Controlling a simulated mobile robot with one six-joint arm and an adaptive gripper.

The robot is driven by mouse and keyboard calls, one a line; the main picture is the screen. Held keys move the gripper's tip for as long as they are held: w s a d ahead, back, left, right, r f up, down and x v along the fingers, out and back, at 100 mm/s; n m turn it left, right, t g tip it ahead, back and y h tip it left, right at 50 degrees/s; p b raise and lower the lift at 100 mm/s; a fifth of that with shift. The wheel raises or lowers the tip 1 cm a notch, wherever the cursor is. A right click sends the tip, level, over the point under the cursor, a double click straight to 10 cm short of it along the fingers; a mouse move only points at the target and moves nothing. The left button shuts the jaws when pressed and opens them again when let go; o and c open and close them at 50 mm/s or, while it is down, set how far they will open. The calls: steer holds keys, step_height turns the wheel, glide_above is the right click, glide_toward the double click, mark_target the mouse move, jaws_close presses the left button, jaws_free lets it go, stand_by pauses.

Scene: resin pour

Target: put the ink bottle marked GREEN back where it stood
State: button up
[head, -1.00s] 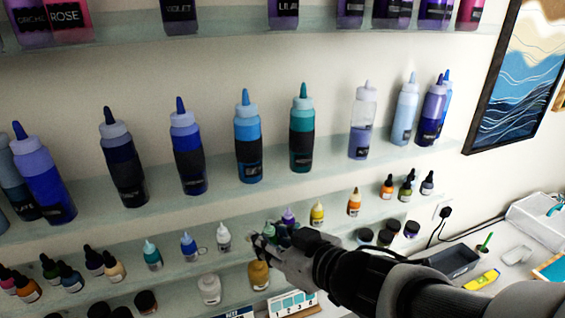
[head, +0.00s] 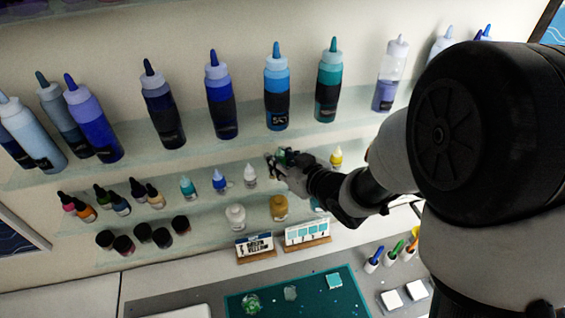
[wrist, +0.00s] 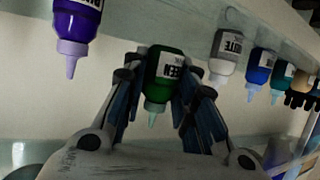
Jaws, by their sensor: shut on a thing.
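In the wrist view, which is upside down, a dark green bottle (wrist: 166,72) with a pale green nozzle sits between the fingers of my gripper (wrist: 158,105). Its label is partly legible and ends in "EEN". In the head view my gripper (head: 277,163) is at the small-bottle shelf (head: 125,218), shut on the green bottle (head: 286,153), which is mostly hidden by the fingers. I cannot tell whether the bottle's base touches the shelf.
A white bottle (wrist: 227,52) stands on one side of the gripper and a purple bottle (wrist: 75,22) on the other. Blue (head: 219,181) and teal (head: 187,186) bottles stand farther left. A yellow bottle (head: 336,157) stands to the right. Large bottles line the shelf above.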

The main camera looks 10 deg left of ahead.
step_height(320, 180, down, 3)
steer(key=shift+f, duration=0.1)
steer(key=shift+w+a+f, duration=0.1)
steer(key=shift+w+f, duration=0.1)
steer(key=shift+w, duration=0.05)
steer(key=shift+s, duration=0.1)
steer(key=shift+f, duration=0.15)
steer(key=o, duration=1)
